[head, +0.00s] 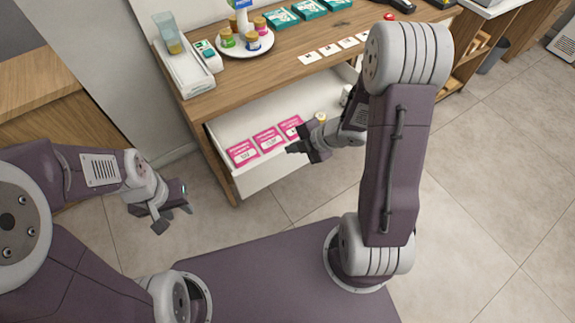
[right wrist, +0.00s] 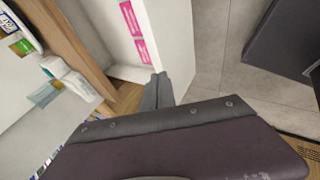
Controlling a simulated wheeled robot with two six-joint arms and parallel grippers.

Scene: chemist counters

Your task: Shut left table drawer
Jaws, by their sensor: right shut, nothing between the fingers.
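The white table drawer (head: 285,172) stands pulled out of the wooden table (head: 225,88). Pink boxes (head: 268,138) lie inside it, with a small yellow-capped jar (head: 320,117) beside them. My right gripper (head: 297,152) is shut and empty at the drawer's front panel and hides part of its top edge. In the right wrist view its fingers (right wrist: 158,92) are close to the white drawer front (right wrist: 168,40); I cannot tell whether they touch. My left gripper (head: 174,217) is open and empty, low over the floor to the left of the drawer.
The table top holds a white tray (head: 185,70), a round plate (head: 262,48) with jars, teal boxes (head: 281,18) and a row of white cards (head: 330,49). Another wooden counter (head: 35,80) stands at the left. The tiled floor (head: 480,180) is clear at the right.

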